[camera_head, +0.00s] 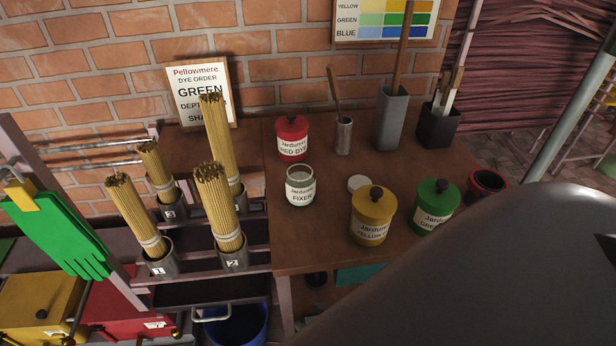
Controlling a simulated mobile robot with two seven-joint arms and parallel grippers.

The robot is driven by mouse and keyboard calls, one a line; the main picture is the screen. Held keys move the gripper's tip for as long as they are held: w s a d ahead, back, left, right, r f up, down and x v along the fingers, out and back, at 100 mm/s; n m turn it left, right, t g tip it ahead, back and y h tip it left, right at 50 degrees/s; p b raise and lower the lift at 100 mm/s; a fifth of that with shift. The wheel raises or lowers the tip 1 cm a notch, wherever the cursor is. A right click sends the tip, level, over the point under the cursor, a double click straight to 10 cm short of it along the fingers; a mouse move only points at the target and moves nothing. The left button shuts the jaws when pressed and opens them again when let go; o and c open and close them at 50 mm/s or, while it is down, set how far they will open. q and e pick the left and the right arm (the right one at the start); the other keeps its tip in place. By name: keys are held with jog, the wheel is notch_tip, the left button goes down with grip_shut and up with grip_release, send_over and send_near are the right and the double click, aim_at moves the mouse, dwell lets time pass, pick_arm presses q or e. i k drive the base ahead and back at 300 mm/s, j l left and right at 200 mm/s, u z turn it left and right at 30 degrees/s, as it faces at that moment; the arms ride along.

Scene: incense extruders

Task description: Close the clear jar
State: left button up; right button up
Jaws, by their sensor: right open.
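The clear jar (299,188), labelled FIXER, stands upright and uncovered in the middle of the wooden table. It holds something whitish. A round white piece (357,183), which looks like a lid, lies to its right, partly hidden behind the yellow jar (371,218). My right arm and gripper (480,285) appear as a large dark shape close to the camera at the lower right, apart from the clear jar in the picture. The fingertips cannot be made out, and nothing is seen held. My left gripper is not in view.
Red (292,137), yellow and green (434,205) lidded jars stand around the clear jar. Tool holders (391,118) are at the back. Numbered cups (232,253) with incense sticks stand to the left on a rack. The table (300,240) is bare in front of the clear jar.

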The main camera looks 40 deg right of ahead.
aim_at(299, 178)
jog(key=z, duration=1.5)
jog(key=i+l, duration=0.1)
jog(key=l, duration=0.85)
jog(key=i+l, duration=0.15)
jog(key=l, duration=0.3)
jog(key=u, duration=1.6)
